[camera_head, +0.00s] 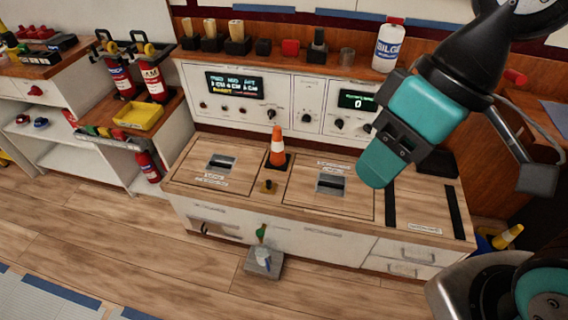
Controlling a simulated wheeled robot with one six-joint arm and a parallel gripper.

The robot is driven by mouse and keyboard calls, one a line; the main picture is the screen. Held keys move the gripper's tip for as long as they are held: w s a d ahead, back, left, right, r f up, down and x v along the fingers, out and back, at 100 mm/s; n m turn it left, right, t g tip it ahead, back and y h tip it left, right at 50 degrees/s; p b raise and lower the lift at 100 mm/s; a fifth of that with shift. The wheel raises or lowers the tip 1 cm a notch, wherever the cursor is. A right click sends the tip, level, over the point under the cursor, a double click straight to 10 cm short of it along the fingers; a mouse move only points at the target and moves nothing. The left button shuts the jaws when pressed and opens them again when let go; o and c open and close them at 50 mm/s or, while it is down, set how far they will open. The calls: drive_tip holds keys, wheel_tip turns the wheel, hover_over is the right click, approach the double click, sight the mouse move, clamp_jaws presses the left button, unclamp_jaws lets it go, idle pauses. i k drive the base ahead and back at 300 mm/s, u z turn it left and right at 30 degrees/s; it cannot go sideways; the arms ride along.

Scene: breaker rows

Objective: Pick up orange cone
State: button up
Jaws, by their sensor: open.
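The orange cone (278,148) has a white band and a dark square base. It stands upright on the wooden bench top (240,199), near the back edge and in front of the white control panel. My gripper (373,172) hangs from the upper right, over the right part of the bench, to the right of the cone and apart from it. It is open, and I see nothing in it. Its fingers overlap in this view, so the gap between them is hidden.
A small dark, yellowish knob (268,187) stands in front of the cone. The control panel (308,100) rises close behind it. A white bottle (388,46) stands on the shelf above. A yellow tray (138,115) is at left. A grey block (264,262) lies on the floor.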

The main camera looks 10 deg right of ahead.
sight(278, 160)
drive_tip(key=k, duration=0.95)
drive_tip(key=u, duration=0.7)
drive_tip(key=i, duration=0.5)
drive_tip(key=u, duration=0.65)
drive_tip(key=i, duration=0.7)
drive_tip(key=z, duration=1.05)
drive_tip(key=i, duration=0.95)
drive_tip(key=z, duration=0.25)
